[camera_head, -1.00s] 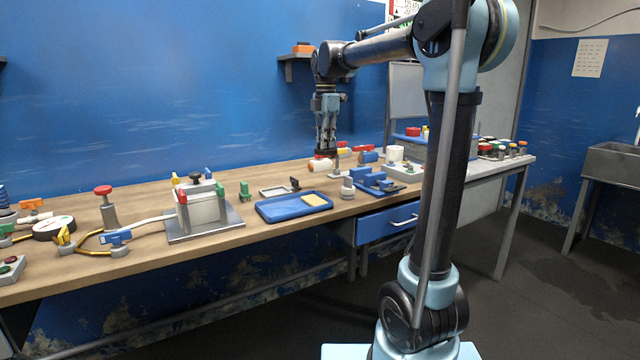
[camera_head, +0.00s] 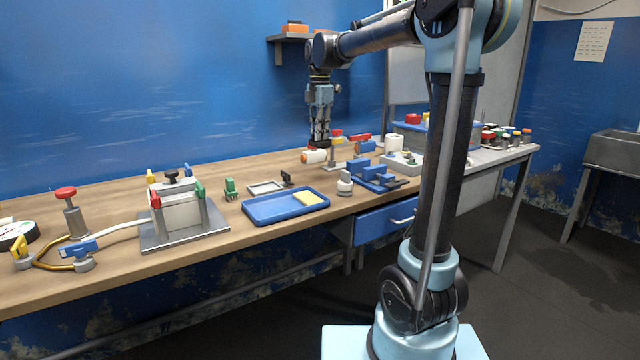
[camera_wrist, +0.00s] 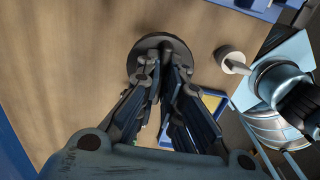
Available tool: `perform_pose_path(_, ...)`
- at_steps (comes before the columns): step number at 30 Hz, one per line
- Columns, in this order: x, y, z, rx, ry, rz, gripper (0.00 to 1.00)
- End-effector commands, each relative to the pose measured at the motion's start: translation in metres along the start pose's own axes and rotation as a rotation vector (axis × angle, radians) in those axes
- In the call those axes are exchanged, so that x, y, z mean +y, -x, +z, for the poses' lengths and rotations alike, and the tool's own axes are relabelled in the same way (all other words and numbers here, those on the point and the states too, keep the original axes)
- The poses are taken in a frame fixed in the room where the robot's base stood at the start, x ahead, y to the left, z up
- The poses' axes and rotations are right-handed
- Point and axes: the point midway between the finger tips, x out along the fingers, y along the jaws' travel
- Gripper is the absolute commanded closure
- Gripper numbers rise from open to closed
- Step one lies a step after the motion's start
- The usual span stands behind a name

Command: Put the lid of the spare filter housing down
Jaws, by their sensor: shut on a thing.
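My gripper (camera_head: 320,138) points down over the back of the wooden table. It is shut on the lid, a dark round disc (camera_wrist: 180,44) that shows around the fingertips in the wrist view (camera_wrist: 166,72). In the head view the lid (camera_head: 319,147) is a thin dark shape under the fingers. It looks close above the table, but I cannot tell whether it touches anything. A white cylinder with an orange end (camera_head: 315,156) lies just below it in the picture. I cannot make out the spare filter housing for certain.
A blue tray (camera_head: 262,212) with a yellow pad (camera_head: 309,199) stands at the table's front edge. A grey-white pedestal (camera_head: 345,184) and blue blocks (camera_head: 372,175) stand to its right. A clamped cell (camera_head: 178,210) stands to the left. Bare wood lies left of my gripper.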

Motion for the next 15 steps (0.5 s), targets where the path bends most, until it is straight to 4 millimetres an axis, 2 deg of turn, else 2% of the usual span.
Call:
perform_pose_path(9,0.000,-0.052,0.000,0.000,0.000,0.000,1.00)
perform_pose_path(15,-0.001,-0.079,0.000,0.000,0.000,0.000,1.00)
